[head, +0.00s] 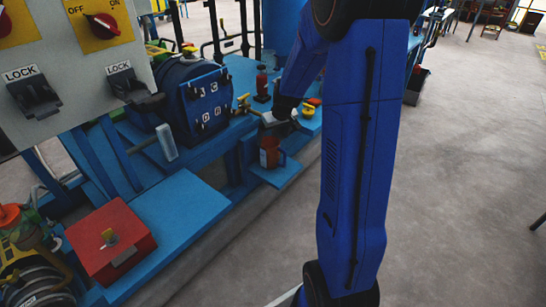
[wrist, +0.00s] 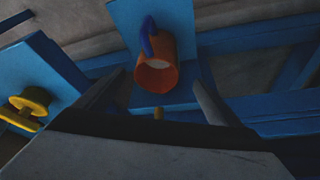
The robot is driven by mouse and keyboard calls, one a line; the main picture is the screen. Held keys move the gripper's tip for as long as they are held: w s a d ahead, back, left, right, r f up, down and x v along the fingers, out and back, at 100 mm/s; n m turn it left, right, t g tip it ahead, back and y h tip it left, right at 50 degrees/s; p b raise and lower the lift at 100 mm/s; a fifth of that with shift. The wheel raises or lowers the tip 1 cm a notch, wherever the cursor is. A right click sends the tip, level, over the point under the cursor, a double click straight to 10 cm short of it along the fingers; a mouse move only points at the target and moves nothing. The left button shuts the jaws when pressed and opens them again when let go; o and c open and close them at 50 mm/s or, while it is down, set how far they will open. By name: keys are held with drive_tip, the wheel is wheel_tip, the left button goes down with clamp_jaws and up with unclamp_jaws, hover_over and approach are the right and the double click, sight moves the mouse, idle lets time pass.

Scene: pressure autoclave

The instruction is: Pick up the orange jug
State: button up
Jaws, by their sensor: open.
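The orange jug (head: 269,152) stands on a low blue shelf (head: 277,174) in the middle of the head view. In the wrist view the jug (wrist: 155,72) shows its round open mouth and a blue handle (wrist: 148,38) on its far side. My gripper (wrist: 157,97) is open, with one dark finger on each side of the jug's near part in the picture. No contact with the jug is visible. In the head view my arm reaches down behind its own blue link, and the gripper's fingertips are hard to make out above the jug.
A red box (head: 110,238) sits on a blue platform at lower left. A grey control panel (head: 70,60) fills the upper left.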

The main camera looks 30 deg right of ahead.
sight(272, 144)
drive_tip(key=x, duration=0.7)
drive_tip(key=shift+d, duration=0.25)
drive_tip(key=shift+c, duration=0.5)
drive_tip(key=shift+r, duration=0.1)
drive_tip(key=c, duration=1.9)
drive_tip(key=shift+r, duration=0.1)
